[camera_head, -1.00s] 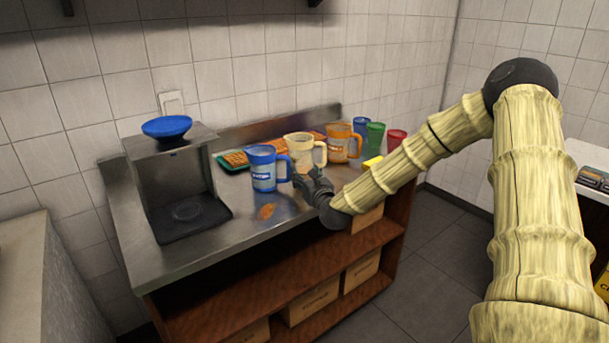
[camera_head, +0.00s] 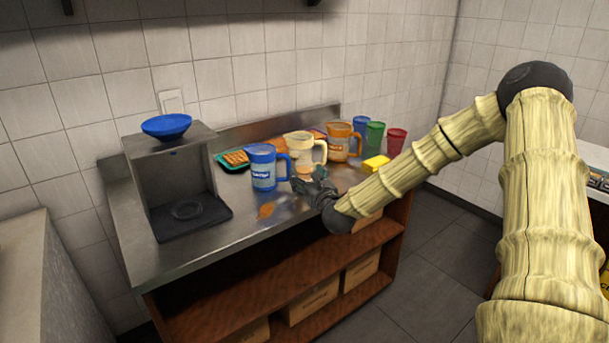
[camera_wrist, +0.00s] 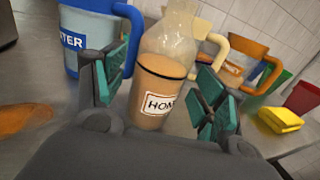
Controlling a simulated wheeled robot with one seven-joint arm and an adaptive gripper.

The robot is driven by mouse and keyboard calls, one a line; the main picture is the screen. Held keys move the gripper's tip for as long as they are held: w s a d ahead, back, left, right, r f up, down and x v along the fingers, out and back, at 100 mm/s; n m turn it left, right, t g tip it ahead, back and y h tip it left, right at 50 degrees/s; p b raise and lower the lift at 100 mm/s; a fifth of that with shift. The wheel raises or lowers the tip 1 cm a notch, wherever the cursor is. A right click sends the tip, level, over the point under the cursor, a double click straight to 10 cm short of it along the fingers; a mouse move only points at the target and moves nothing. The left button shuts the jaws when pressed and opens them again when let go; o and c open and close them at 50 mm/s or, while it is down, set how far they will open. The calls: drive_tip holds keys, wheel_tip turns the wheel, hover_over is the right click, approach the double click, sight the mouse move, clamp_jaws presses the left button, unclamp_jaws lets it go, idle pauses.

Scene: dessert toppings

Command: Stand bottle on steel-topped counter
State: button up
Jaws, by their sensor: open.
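The bottle (camera_wrist: 157,95) has a clear upper part, a tan filling with a dark band and a white label reading "HOM". In the wrist view it stands between the fingers of my gripper (camera_wrist: 165,80), with a gap on each side. In the head view the bottle (camera_head: 304,172) shows as a small tan shape just beyond my gripper (camera_head: 309,181). It appears upright on the steel-topped counter (camera_head: 210,250).
A blue pitcher (camera_head: 263,168), a cream pitcher (camera_head: 299,146) and an orange pitcher (camera_head: 339,141) stand close around the bottle. A grey stand (camera_head: 185,185) with a blue bowl (camera_head: 167,126) is left. The counter's front left is clear.

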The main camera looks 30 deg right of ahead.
drive_tip(key=s+a, duration=0.1)
drive_tip(key=s, duration=0.8)
drive_tip(key=shift+s+a+b, duration=0.25)
drive_tip(key=shift+a+b, duration=0.05)
drive_tip(key=shift+a, duration=0.1)
